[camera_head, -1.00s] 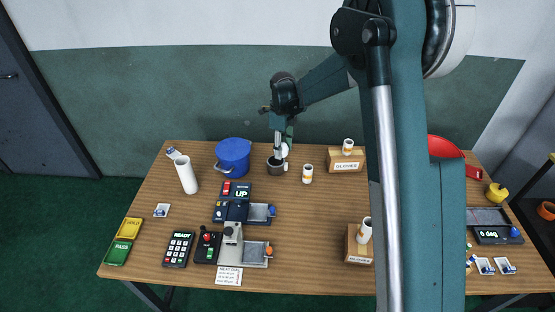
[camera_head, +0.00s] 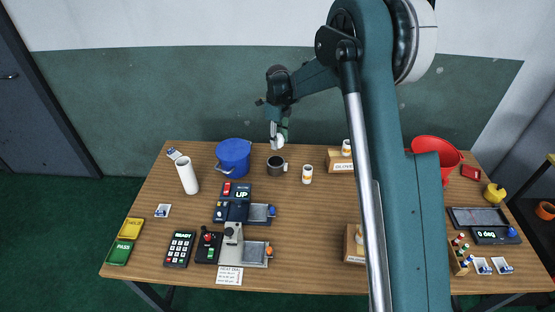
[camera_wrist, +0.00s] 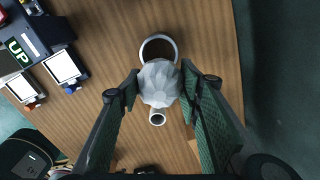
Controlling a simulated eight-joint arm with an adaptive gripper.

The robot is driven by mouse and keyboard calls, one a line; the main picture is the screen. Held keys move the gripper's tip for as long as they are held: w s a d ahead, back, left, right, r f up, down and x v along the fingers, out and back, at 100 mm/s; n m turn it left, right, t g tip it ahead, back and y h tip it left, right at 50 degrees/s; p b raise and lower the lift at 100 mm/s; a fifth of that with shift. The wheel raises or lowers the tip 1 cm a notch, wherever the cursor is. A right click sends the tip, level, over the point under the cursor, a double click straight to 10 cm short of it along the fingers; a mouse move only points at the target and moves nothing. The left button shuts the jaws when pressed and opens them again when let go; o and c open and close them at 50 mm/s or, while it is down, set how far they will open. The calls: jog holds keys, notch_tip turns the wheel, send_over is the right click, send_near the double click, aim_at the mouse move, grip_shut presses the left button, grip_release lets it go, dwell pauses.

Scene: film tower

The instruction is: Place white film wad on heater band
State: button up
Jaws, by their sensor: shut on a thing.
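The white film wad (camera_wrist: 158,83) is a pale, faceted lump between the fingers of my gripper (camera_wrist: 162,78) in the wrist view. My gripper is shut on it. In the head view the wad (camera_head: 278,143) hangs below my gripper (camera_head: 278,134), clear of the table. The heater band (camera_head: 277,166) looks like a dark grey open-topped ring with a small tab on its right side, standing on the table below the wad. In the wrist view the band (camera_wrist: 158,37) shows as a ring above the wad in the picture, partly covered by it.
A blue bucket (camera_head: 233,154) stands left of the band and a small white-and-orange cylinder (camera_head: 307,174) right of it. The machine marked UP (camera_head: 238,193) is in front. A white roll (camera_head: 187,175) stands at left. My arm hides part of the right side.

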send_over(278, 161)
jog(key=shift+s+f, duration=0.15)
jog(key=shift+f, duration=2.65)
jog(key=shift+f, duration=1.9)
jog(key=shift+f+b, duration=0.2)
jog(key=shift+b, duration=0.25)
jog(key=o, duration=0.8)
jog(key=shift+r, duration=0.1)
jog(key=shift+c, duration=0.2)
jog(key=shift+r, duration=0.1)
notch_tip(278, 161, up, 12)
jog(key=shift+r+p, duration=0.1)
jog(key=shift+p, duration=0.45)
